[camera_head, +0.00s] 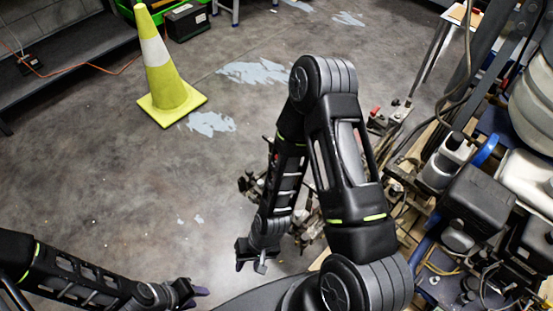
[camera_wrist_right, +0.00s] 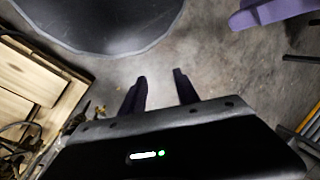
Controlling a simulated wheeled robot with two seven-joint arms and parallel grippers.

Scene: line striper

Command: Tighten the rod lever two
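The line striper (camera_head: 465,195) fills the right side of the head view, with hoses, a dark box and metal parts. I cannot pick out rod lever two; small metal parts with a red knob (camera_head: 376,111) show behind my right arm, which hides part of the machine. My right gripper (camera_head: 250,264) hangs low over the floor, left of the machine. In the right wrist view its two dark fingers (camera_wrist_right: 159,92) are apart with nothing between them. My left gripper (camera_head: 202,291) is low at the bottom left, its purple fingertips pointing right; its opening is unclear.
A yellow-green cone (camera_head: 170,85) with a white band stands at the upper left. A black box (camera_head: 187,20) and a dark shelf (camera_head: 65,40) are behind it. Pale wooden boards (camera_wrist_right: 35,75) lie left of my right fingers.

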